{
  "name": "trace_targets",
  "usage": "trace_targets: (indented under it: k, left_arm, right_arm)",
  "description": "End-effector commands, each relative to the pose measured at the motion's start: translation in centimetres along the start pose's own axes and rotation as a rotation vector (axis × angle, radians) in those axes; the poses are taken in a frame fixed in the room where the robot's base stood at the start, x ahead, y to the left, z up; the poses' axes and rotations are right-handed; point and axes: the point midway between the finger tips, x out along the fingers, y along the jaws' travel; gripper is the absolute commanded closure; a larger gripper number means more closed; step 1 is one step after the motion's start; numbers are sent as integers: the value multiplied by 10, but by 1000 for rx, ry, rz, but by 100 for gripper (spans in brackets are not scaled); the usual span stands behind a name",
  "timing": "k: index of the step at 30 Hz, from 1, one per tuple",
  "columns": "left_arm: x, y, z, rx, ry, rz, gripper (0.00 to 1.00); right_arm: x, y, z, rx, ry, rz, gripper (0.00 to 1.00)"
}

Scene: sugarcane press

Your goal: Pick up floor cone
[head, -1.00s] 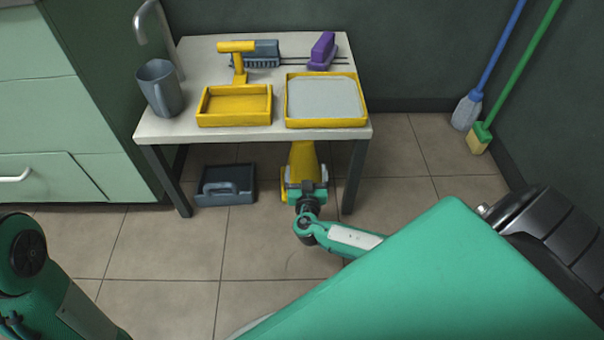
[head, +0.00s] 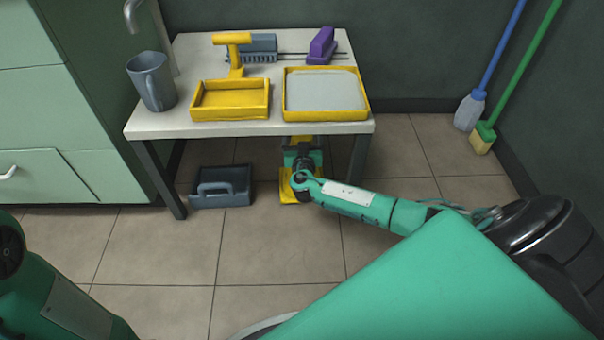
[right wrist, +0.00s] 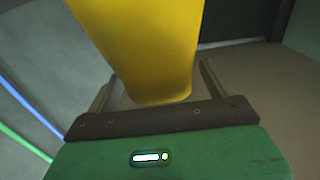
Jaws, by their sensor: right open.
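The yellow floor cone (head: 288,194) stands on the floor under the small table, towards its right legs. In the head view the table top and my right arm hide most of it, and mainly its base shows. In the right wrist view the cone's yellow body (right wrist: 140,50) fills the space between the two fingers. My right gripper (head: 302,152) is at the cone under the table edge, and its fingers (right wrist: 160,75) are open on either side of it. I cannot tell whether they touch it. Of my left arm only links show at the lower left.
The table (head: 200,128) carries a grey mug (head: 152,82), a yellow tray (head: 230,100), a second tray with a grey inside (head: 325,92) and brushes. A dark caddy (head: 221,187) sits on the floor left of the cone. Floor in front is clear.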

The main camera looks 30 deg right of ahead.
Motion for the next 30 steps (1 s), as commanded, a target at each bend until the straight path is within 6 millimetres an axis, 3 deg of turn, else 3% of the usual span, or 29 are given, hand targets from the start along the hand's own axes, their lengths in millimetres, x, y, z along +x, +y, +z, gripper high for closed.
trace_targets:
  k: [10,22,30]
  left_arm:
    - [4,1,-5,-7,24,-10,42]
    - [2,1,-3,-5,17,-5,42]
    - [2,1,-3,-3,14,-1,42]
  right_arm:
    - [8,0,0,1,-1,-1,12]
    - [7,0,0,1,-1,-1,91]
    - [8,0,-2,2,1,0,92]
